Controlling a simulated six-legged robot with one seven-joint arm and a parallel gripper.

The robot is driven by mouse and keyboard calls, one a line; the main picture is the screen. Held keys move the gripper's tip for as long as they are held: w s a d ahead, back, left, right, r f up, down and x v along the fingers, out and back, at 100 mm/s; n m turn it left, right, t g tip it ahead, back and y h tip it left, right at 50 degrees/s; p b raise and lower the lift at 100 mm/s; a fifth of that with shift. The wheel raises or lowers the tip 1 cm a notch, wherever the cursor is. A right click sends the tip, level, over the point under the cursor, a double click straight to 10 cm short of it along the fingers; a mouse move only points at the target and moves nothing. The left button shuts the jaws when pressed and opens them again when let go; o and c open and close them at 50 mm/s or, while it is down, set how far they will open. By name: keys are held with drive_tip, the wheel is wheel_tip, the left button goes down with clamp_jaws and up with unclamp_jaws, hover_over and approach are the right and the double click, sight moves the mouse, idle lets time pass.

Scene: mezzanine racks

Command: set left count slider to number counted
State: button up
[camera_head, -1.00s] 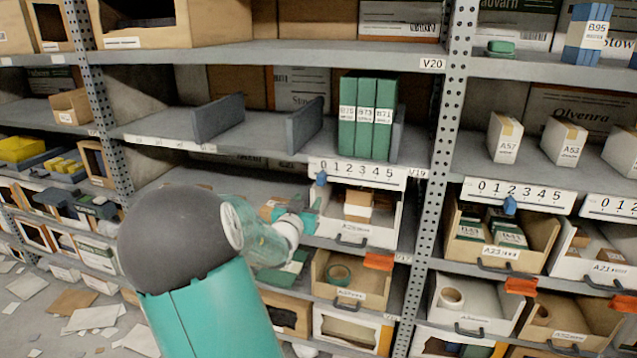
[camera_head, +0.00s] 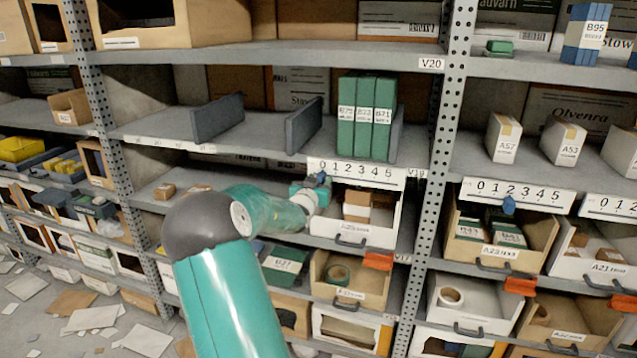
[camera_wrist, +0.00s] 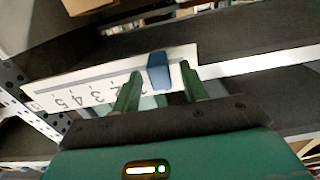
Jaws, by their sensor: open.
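The left count slider is a white strip (camera_head: 357,173) numbered 0 to 5 on the shelf edge. Its blue knob (camera_head: 321,178) sits under the 0. In the wrist view the strip (camera_wrist: 100,88) appears upside down, and the blue knob (camera_wrist: 159,70) stands between my fingertips. My gripper (camera_wrist: 160,86) is open, one finger on each side of the knob; I cannot tell whether either touches it. In the head view my gripper (camera_head: 312,190) is at the strip's left end. The white bin (camera_head: 345,229) below holds small brown boxes (camera_head: 357,205), partly overlapping.
A second numbered strip (camera_head: 517,195) with a blue knob (camera_head: 509,205) is to the right, past a perforated upright (camera_head: 437,150). Green binders (camera_head: 366,118) stand on the shelf above. Orange tags (camera_head: 378,261) jut out below. Papers litter the floor at lower left.

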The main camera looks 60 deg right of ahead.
drive_tip(key=shift+c, duration=0.2)
clamp_jaws()
drive_tip(key=s, duration=0.4)
drive_tip(key=s+d, duration=0.1)
drive_tip(key=s, duration=0.3)
drive_tip(key=s+d, duration=0.1)
drive_tip(key=s, duration=0.2)
drive_tip(key=shift+s, duration=0.4)
drive_tip(key=shift+o, duration=0.2)
unclamp_jaws()
drive_tip(key=shift+a, duration=0.15)
drive_tip(key=s+a, duration=0.2)
drive_tip(key=a, duration=1.1)
drive_tip(key=shift+a, duration=0.25)
